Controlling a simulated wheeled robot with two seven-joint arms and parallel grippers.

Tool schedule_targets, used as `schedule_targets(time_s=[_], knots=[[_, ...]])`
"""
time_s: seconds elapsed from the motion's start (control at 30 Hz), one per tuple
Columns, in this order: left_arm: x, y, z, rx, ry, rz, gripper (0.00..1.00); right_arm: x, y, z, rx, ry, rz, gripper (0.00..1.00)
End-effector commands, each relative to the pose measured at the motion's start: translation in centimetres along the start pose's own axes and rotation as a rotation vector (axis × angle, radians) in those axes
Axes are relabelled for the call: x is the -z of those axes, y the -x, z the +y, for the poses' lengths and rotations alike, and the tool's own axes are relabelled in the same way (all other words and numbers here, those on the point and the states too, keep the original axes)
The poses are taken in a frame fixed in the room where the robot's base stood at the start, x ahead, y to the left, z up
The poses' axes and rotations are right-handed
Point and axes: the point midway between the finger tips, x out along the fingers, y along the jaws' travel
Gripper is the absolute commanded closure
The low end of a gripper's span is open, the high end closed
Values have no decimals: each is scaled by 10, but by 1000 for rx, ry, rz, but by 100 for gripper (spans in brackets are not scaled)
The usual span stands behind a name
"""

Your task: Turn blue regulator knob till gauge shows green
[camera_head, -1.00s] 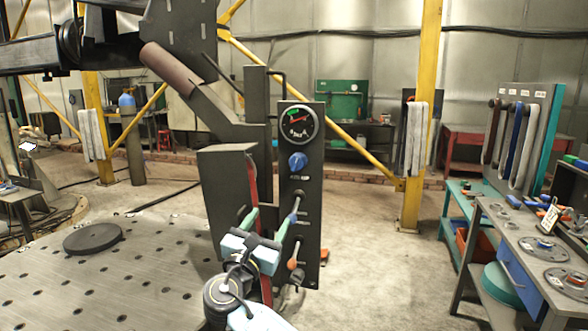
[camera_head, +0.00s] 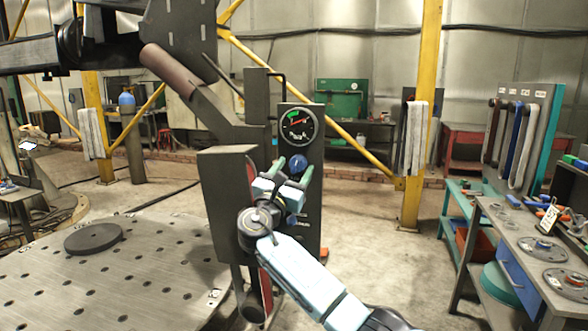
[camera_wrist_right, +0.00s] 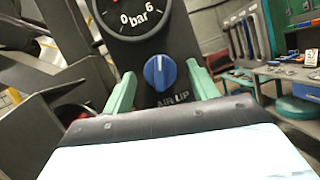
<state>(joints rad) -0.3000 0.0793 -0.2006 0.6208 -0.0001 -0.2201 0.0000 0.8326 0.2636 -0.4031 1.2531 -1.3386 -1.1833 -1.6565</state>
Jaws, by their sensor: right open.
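The blue regulator knob (camera_head: 299,164) sits on a dark upright panel (camera_head: 312,215), below the round gauge (camera_head: 298,125). The gauge has a green arc at its upper left and a red needle; its exact reading is too small to tell. In the right wrist view the knob (camera_wrist_right: 160,72) is above an "AIR UP" label, and the gauge's lower part (camera_wrist_right: 135,18) shows "0 bar 6". My right gripper (camera_head: 292,175) is open just in front of and below the knob, its green fingers (camera_wrist_right: 160,85) to either side with gaps. My left gripper is not in view.
A dark box-like post (camera_head: 224,190) stands close left of the panel. A perforated round table (camera_head: 150,270) with a dark disc (camera_head: 93,238) is at left. A workbench (camera_head: 500,235) with parts is at right. The floor between is clear.

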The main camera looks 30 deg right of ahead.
Motion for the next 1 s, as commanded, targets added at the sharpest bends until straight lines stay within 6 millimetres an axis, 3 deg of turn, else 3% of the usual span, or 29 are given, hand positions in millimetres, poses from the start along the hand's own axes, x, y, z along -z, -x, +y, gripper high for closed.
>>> schedule_targets(time_s=[0.33, 0.7, 1.0], knots=[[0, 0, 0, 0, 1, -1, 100, 0, -5, 0, 0, 0, 0, 42], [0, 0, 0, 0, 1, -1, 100, 0, -4, 0, 1, 0, 0, 86], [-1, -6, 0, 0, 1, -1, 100, 1, -4, 0, 20, -44, 2, 86]])
